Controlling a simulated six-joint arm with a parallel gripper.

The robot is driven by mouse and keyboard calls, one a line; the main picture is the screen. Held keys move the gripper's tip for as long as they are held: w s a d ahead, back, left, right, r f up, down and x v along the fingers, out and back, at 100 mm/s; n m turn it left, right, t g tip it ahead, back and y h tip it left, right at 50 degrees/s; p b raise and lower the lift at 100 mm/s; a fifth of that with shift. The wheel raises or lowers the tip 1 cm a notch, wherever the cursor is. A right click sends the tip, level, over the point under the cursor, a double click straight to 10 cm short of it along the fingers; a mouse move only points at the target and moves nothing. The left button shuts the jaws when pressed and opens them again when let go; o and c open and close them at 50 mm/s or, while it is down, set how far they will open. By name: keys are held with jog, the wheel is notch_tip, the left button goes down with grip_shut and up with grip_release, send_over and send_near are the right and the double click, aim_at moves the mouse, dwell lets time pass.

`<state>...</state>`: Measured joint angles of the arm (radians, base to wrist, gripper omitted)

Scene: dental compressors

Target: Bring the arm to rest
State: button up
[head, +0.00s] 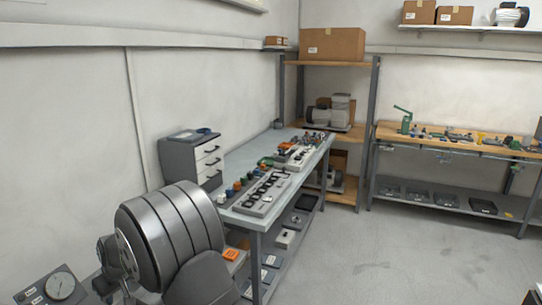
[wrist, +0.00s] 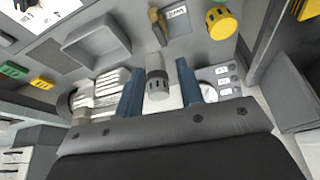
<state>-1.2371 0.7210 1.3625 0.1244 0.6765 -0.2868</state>
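In the wrist view my gripper (wrist: 158,70) shows two blue fingers standing apart, with nothing held between them. A grey slotted cylinder (wrist: 157,86) appears between the fingers in the picture, with a gap on each side. It looks to be beyond them, though its distance is hard to tell. I cannot make out the gripper in the head view.
A large grey ribbed drum (head: 170,235) fills the head view's lower left, beside a gauge panel (head: 58,286). A workbench (head: 247,218) with rows of parts runs along the wall. Shelving (head: 365,160) stands behind. Floor (head: 390,250) at right is clear.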

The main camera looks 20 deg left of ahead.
jog(key=shift+r+m+h, duration=0.5)
jog(key=shift+r+m, duration=0.3)
jog(key=shift+r, duration=0.45)
jog(key=shift+d, duration=0.1)
